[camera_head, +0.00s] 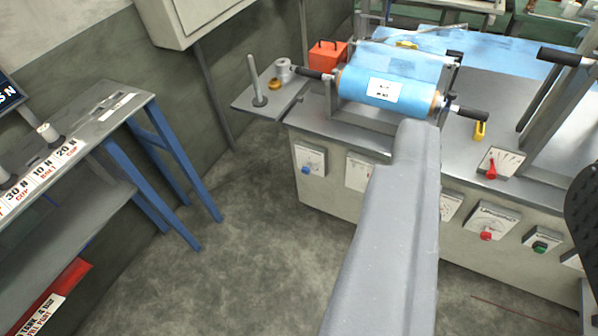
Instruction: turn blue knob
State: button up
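A small blue knob (306,170) sits on a white dial plate (312,156) at the left end of the grey machine bench's front panel. It is small in the picture, and its exact turn angle cannot be read. A long grey part, which looks like my own arm, runs up the middle of the view. It is to the right of the blue knob, does not cover it, and hides part of the panel. I cannot make out my gripper's fingertips in this view.
Along the panel are a red knob (486,235) and a green knob (540,246). A red lever (491,172) is on the bench top. A blue film roll (388,88) lies above. A blue-legged shelf (118,118) stands left. Bare floor (255,245) lies between.

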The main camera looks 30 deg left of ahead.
aim_at(305, 171)
jog(key=i, duration=1.6)
jog(key=z, duration=0.05)
